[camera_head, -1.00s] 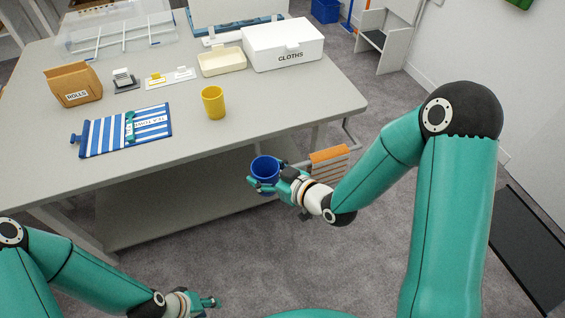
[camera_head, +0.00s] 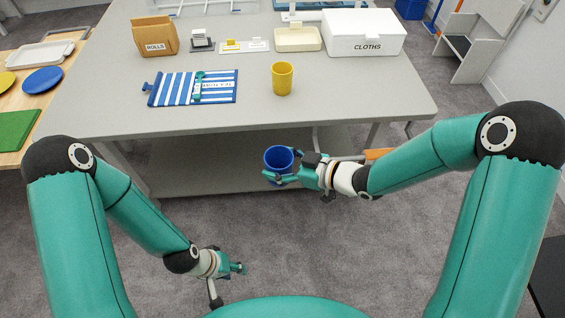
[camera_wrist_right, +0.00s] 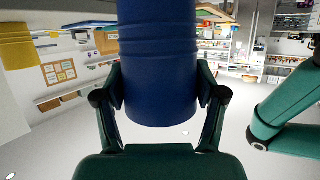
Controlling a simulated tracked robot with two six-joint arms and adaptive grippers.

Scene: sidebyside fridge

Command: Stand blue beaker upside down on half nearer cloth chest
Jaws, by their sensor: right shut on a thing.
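The blue beaker (camera_head: 279,158) is held in the air in front of the table, with its open mouth facing up in the head view. My right gripper (camera_head: 284,177) is shut on its sides; the wrist view shows the beaker (camera_wrist_right: 158,75) between both fingers. The blue-and-white striped mat (camera_head: 175,88) lies on the table, with a green strip (camera_head: 198,87) across it and a white label on the right half. The white cloth chest (camera_head: 350,42), marked CLOTHS, stands at the back right. My left gripper (camera_head: 238,268) hangs low over the floor, empty; its opening is unclear.
A yellow cup (camera_head: 283,78) stands on the table (camera_head: 330,105) right of the mat. A ROLLS bag (camera_head: 155,38), small card stands and a cream tray (camera_head: 298,40) line the back. The table's front strip is clear. A wooden side table (camera_head: 14,95) stands at left.

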